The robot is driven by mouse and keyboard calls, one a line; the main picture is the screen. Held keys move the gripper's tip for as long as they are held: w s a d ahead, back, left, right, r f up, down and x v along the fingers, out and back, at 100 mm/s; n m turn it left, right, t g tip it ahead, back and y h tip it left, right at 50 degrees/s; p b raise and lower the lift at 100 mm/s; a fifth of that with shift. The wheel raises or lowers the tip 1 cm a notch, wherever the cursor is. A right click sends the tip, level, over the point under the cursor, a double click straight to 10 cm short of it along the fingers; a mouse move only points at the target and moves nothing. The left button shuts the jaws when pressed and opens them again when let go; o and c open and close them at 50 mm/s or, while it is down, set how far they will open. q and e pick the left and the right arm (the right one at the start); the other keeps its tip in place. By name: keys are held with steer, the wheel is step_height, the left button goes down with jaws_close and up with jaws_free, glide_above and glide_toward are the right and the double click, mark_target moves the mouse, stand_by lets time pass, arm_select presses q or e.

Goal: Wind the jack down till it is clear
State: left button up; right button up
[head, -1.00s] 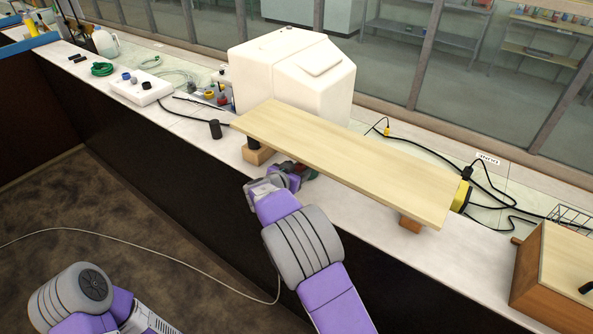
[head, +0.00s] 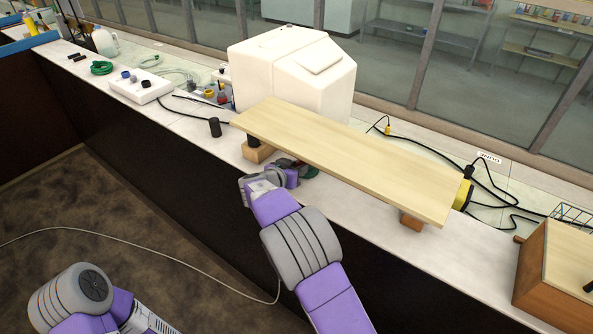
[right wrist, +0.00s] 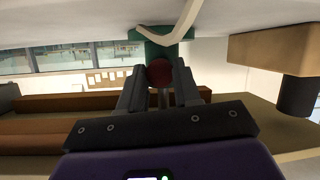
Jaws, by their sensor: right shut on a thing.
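A green jack (right wrist: 162,40) shows in the right wrist view, with a pale strip across it and a round red knob (right wrist: 159,73) facing me. My right gripper (right wrist: 160,85) is shut on the knob, one dark finger on each side. In the head view my right gripper (head: 287,166) reaches in at the near edge of a long pale board (head: 345,160). Only a small green part of the jack (head: 309,171) shows there. The board hides its top, so I cannot tell whether it touches the board. My left gripper is out of view.
The board lies over a wooden block (head: 257,153) with a black post (head: 253,140) at left and another block (head: 412,222) at right. A white tank (head: 290,70) stands behind. A wooden box (head: 550,270) sits at right. A black cylinder (head: 215,128) stands at left.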

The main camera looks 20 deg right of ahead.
steer(key=n+g+h+b, duration=0.1)
steer(key=n, duration=0.2)
steer(key=shift+w+a+h, duration=0.1)
steer(key=shift+h, duration=0.3)
stand_by(0.3)
steer(key=o, duration=1.1)
steer(key=shift+c, duration=0.2)
steer(key=v, duration=0.7)
steer(key=shift+a+r+p, duration=0.15)
steer(key=shift+a+p, duration=0.15)
